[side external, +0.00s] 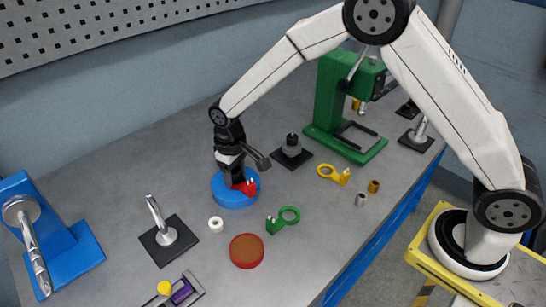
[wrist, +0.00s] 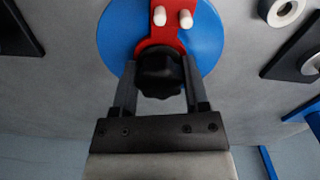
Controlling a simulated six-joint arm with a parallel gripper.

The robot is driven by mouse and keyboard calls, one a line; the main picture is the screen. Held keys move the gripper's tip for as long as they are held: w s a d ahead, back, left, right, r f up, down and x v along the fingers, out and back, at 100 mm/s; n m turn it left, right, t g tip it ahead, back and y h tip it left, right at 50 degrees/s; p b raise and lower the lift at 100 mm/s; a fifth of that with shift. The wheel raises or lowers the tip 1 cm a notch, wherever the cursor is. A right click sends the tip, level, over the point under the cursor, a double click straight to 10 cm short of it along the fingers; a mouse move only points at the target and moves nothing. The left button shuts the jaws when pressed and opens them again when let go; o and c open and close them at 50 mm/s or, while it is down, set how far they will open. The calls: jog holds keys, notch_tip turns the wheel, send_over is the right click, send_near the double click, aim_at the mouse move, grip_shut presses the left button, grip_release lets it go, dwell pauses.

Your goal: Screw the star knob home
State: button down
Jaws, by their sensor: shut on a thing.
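The black star knob (wrist: 160,72) sits between my gripper's fingers in the wrist view, over the lower end of a red bracket. The red bracket (wrist: 168,30) carries two white pegs and lies on a round blue base (wrist: 207,42). In the side view my gripper (side external: 237,176) points down at the blue base (side external: 235,198), with part of the red bracket (side external: 250,187) showing beside it. My gripper (wrist: 160,88) is shut on the star knob. The knob's thread and underside are hidden.
A white ring (side external: 216,224), a round red dish (side external: 247,251), a green ring bracket (side external: 284,219) and a yellow one (side external: 333,174) lie nearby. A black-based post (side external: 292,151) stands right of the gripper. A green press (side external: 335,105) stands behind. Bare table lies left of the blue base.

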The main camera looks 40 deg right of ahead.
jog(key=m, duration=1)
jog(key=shift+m, duration=0.4)
jog(key=m, duration=0.3)
jog(key=shift+m, duration=0.3)
grip_release()
